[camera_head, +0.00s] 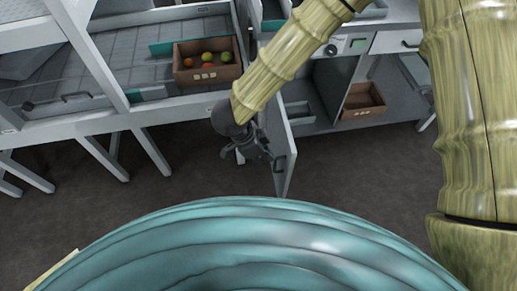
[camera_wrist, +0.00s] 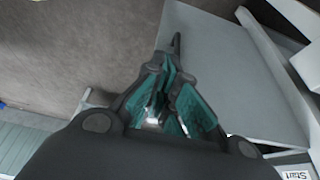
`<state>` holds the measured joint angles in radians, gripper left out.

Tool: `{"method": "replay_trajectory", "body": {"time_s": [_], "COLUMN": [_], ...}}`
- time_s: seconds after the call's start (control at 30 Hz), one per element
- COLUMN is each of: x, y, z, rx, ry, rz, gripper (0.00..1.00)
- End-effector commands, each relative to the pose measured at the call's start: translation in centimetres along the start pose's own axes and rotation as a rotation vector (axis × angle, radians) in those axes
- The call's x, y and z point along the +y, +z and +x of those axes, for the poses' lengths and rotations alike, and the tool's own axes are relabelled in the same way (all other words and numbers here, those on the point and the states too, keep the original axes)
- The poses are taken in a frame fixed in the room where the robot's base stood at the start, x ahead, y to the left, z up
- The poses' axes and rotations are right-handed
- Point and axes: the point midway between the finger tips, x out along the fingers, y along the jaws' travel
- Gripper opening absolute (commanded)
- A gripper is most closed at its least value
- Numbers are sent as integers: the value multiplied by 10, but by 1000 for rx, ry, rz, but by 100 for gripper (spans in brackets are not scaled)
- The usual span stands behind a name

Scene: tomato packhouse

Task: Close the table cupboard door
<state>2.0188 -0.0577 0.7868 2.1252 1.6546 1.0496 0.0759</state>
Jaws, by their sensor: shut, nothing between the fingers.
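The cupboard door (camera_head: 282,160) is a light grey panel standing open, swung out from the table toward me, with a dark handle on its face. In the wrist view the grey door panel (camera_wrist: 205,60) lies just beyond and beside the fingers. My gripper (camera_head: 264,160) is shut and empty, close to the door's left face near the handle; I cannot tell whether it touches. The teal finger pads (camera_wrist: 168,100) are together in the wrist view. The open cupboard (camera_head: 320,95) shows its interior to the right of the door.
A brown crate with tomatoes (camera_head: 208,75) sits on the grey table at left. A drawer front with a handle (camera_head: 398,42) is at upper right. White table legs (camera_head: 152,152) stand at left. Dark floor in front is clear.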

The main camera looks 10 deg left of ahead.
Motion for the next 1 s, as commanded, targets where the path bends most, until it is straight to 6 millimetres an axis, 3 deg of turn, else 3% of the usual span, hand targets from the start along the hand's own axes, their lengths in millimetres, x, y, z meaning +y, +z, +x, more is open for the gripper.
{"method": "replay_trajectory", "body": {"time_s": [0.1, 0.3, 0.53, 1.0], "x": [0, 0, 0, 0], "y": [1, -24, -36, -38], "z": [21, 28, 33, 33], "rx": [0, 0, -1, 0], "ry": [2, 0, -1, -6], "rz": [-1, 1, 0, -13], "gripper": [0, 0, 0, 0]}}
